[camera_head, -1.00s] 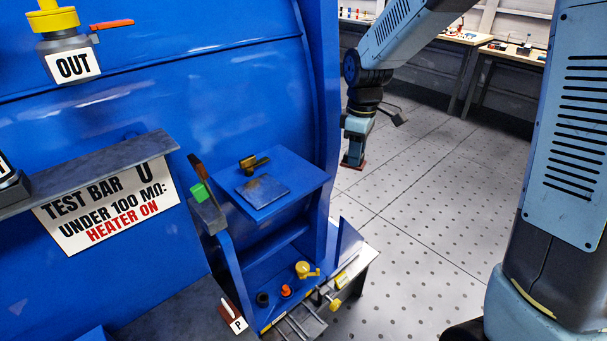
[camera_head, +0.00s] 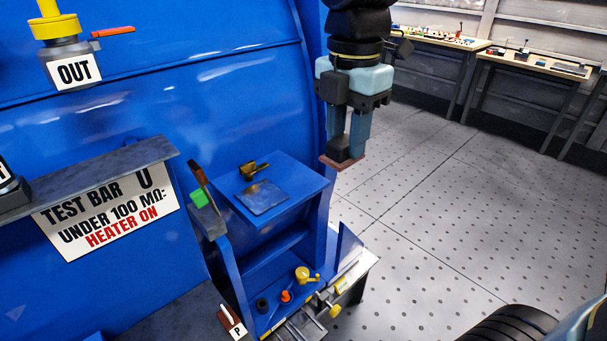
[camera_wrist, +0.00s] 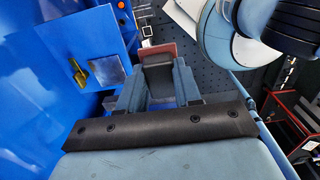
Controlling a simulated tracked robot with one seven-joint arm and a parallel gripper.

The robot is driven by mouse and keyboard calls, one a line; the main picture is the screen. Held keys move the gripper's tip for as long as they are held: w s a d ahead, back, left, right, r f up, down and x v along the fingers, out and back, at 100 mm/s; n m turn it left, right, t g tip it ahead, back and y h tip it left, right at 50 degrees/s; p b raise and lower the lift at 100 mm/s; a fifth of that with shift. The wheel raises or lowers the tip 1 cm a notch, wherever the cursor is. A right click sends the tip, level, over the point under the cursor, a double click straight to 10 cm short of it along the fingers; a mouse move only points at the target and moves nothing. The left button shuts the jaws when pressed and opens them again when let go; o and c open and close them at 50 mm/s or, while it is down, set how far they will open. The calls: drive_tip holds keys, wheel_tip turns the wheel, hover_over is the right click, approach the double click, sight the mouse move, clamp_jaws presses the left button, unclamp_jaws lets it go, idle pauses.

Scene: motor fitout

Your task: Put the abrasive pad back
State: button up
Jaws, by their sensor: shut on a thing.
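My gripper (camera_head: 345,150) points down in the head view, just beyond the right edge of the small blue shelf (camera_head: 305,192). It is shut on the abrasive pad, a flat reddish-brown piece (camera_head: 351,163) with a dark block on top, between the fingertips. The wrist view shows the pad (camera_wrist: 168,49) past the fingers, held over the dark floor. On the shelf lie a grey worn square plate (camera_head: 262,197) and a brass-coloured piece (camera_head: 253,170) behind it. The plate also shows in the wrist view (camera_wrist: 106,71), left of my gripper.
A brown-handled tool (camera_head: 198,173) and a green block (camera_head: 199,197) stand at the shelf's left. Below are a yellow-topped part (camera_head: 303,274), an orange knob (camera_head: 286,296) and a black ring (camera_head: 262,305). The blue tank wall rises behind. Open floor lies right.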

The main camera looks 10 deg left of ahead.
drive_tip(key=w+a+f, duration=0.2)
drive_tip(key=w+f, duration=0.1)
drive_tip(key=w+a+f, duration=0.3)
drive_tip(key=w, duration=0.1)
drive_tip(key=w+a+f, duration=0.2)
drive_tip(key=w+f, duration=0.1)
drive_tip(key=shift+w+a+f, duration=0.1)
drive_tip(key=shift+w+a, duration=0.2)
drive_tip(key=shift+a, duration=0.1)
drive_tip(key=shift+w+a+f, duration=0.2)
drive_tip(key=shift+f, duration=1.65)
drive_tip(key=shift+f, duration=0.15)
drive_tip(key=o, duration=1)
wheel_tip(320, 180, up, 12)
